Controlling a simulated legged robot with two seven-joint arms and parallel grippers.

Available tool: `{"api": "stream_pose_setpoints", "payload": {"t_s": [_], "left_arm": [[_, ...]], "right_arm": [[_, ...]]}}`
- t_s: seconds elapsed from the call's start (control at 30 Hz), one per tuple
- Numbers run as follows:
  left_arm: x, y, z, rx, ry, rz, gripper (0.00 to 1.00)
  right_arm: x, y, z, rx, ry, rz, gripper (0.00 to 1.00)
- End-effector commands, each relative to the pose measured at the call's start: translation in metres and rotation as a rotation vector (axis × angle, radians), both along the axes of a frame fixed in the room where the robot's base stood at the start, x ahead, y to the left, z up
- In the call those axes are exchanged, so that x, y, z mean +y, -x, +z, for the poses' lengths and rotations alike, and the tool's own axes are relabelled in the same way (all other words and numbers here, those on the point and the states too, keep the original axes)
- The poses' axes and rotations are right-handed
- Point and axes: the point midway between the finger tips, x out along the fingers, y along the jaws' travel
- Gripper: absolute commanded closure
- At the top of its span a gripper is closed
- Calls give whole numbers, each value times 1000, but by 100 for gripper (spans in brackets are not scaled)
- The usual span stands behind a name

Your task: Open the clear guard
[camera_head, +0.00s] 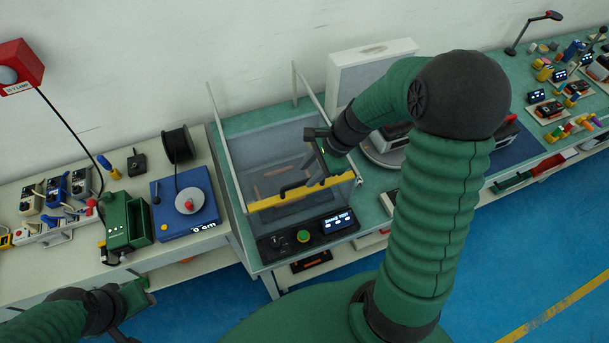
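The clear guard (262,162) is a see-through panel with a yellow bar (270,201) along its front edge. It sits low between grey side rails, over a bench fixture with a dark control panel (308,234). My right gripper (307,177) is over the right half of the guard, close to the yellow bar. A dark piece, perhaps a handle or a finger, shows at the bar there. I cannot tell whether the gripper touches it or how its fingers stand. My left gripper (128,318) is at the lower left, away from the guard and partly cut off.
A blue scale (184,206), a green box (126,222) and a black spool (178,145) stand on the left bench. A white box (365,70) stands behind, right of the guard. My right arm hides part of the bench. Blue floor lies in front.

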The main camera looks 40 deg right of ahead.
Motion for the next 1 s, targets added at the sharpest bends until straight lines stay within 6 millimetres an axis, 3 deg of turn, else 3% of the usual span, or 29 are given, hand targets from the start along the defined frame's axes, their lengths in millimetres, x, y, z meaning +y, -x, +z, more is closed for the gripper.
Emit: {"api": "stream_pose_setpoints", "payload": {"t_s": [0.2,0.5,0.77,1.0], "left_arm": [[0,0,2,0,0,0,64],[0,0,2,0,0,0,64],[0,0,2,0,0,0,64],[0,0,2,0,0,0,64]], "right_arm": [[11,-6,-28,1,-1,1,64],[13,-9,-32,-1,2,0,64],[11,-8,-32,-1,1,0,98],[11,-8,-31,-2,2,0,100]]}}
